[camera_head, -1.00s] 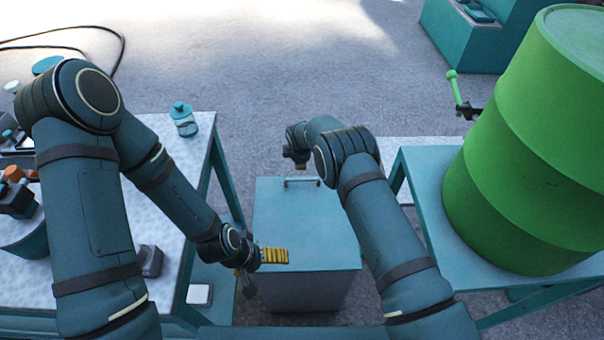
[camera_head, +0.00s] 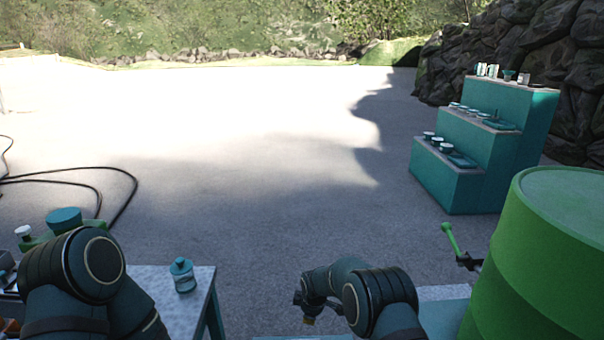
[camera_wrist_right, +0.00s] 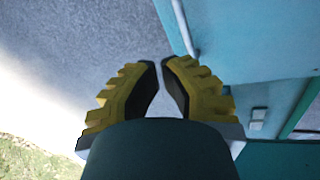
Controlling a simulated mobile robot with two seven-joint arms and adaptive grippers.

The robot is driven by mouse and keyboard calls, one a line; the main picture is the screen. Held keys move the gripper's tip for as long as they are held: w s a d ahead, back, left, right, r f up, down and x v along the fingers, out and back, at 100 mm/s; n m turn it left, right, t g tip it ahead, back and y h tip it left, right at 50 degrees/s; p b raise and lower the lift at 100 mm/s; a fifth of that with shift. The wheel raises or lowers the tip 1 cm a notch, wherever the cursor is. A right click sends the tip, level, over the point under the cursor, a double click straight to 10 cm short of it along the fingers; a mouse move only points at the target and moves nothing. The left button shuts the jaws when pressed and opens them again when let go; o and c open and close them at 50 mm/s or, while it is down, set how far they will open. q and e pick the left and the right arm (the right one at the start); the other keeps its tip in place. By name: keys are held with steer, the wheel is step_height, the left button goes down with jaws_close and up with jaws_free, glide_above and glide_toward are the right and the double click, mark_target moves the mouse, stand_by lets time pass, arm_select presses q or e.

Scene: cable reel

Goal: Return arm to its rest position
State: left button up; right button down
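My left arm (camera_head: 75,270) shows at the lower left beside the table; its forearm is cut off by the bottom edge and its gripper is out of view. My right arm (camera_head: 380,300) is folded at the bottom centre, with its wrist turned left. A bit of yellow on my right gripper (camera_head: 308,320) shows at its lower end. In the right wrist view, the two ridged yellow fingers of that gripper (camera_wrist_right: 161,68) lean together, with only a thin gap at the tips. Nothing is between them.
A green barrel (camera_head: 550,265) stands close on the right, beside a green-handled tool (camera_head: 450,238). A bottle (camera_head: 183,275) stands on the left table (camera_head: 200,292). A black cable (camera_head: 115,172) lies on the ground. A stepped teal stand (camera_head: 450,185) is farther back. The middle ground is open.

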steer(key=s+d+f+m+y, duration=0.1)
steer(key=s+d+m, duration=0.15)
steer(key=s, duration=0.35)
steer(key=s+d+f+m+g, duration=0.1)
steer(key=s+f+m, duration=0.1)
steer(key=s+m, duration=0.25)
steer(key=s+d+f+m+y, duration=0.1)
steer(key=s+d+m, duration=0.1)
steer(key=s, duration=0.5)
steer(key=s+d+r+m, duration=0.1)
steer(key=s+m, duration=0.3)
steer(key=s, duration=0.5)
steer(key=s+d+r+m+y, duration=0.1)
steer(key=s+r+m, duration=0.2)
steer(key=s, duration=0.7)
steer(key=shift+r+m+g, duration=0.3)
steer(key=shift+m, duration=0.3)
